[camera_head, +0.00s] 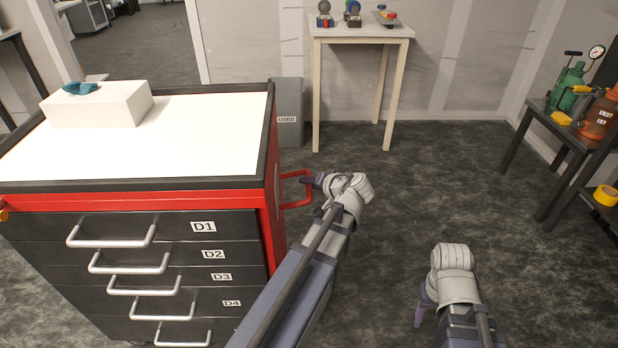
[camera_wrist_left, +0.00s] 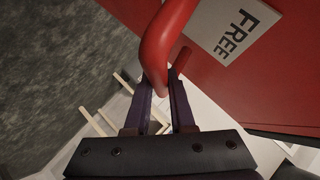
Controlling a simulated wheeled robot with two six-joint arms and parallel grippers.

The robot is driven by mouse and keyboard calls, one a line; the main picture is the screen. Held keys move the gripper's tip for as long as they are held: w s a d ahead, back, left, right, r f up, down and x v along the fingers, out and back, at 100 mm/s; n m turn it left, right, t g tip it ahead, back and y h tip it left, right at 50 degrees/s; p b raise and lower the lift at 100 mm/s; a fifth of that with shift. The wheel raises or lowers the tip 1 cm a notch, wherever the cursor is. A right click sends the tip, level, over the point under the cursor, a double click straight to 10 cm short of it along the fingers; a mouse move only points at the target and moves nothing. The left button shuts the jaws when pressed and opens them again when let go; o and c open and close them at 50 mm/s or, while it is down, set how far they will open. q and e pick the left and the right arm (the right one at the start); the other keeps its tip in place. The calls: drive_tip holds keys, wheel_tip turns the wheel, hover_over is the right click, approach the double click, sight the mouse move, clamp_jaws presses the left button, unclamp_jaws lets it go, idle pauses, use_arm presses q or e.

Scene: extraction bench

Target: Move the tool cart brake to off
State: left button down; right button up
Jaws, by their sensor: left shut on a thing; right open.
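The tool cart (camera_head: 268,215) is red and black with a white top and stands at the left of the head view. A red bar handle (camera_head: 300,204) sticks out from its right side. My left gripper (camera_head: 318,181) is at this handle. In the left wrist view the red handle (camera_wrist_left: 165,42) passes between the fingers of my left gripper (camera_wrist_left: 164,100), which is shut on it. A white label reading FREE (camera_wrist_left: 222,30) is on the red cart side beside the handle. A brake lever is not clearly seen. My right gripper (camera_head: 424,303) is open, low over the floor, and empty.
A grey bin marked USED (camera_head: 289,112) stands behind the cart. A small table (camera_head: 360,30) stands at the back wall. The floor between is clear.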

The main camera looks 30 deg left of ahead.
use_arm(q)
drive_tip(key=shift+s+a+r+p, duration=0.1)
drive_tip(key=shift+a+r+p, duration=0.15)
drive_tip(key=shift+r+p, duration=0.4)
drive_tip(key=shift+r, duration=0.1)
drive_tip(key=c, duration=0.8)
unclamp_jaws()
drive_tip(key=shift+o, duration=0.2)
drive_tip(key=shift+s, duration=0.1)
drive_tip(key=p+v, duration=0.4)
drive_tip(key=v, duration=0.3)
drive_tip(key=shift+d+r, duration=0.25)
drive_tip(key=shift+d, duration=0.05)
drive_tip(key=shift+s, duration=0.1)
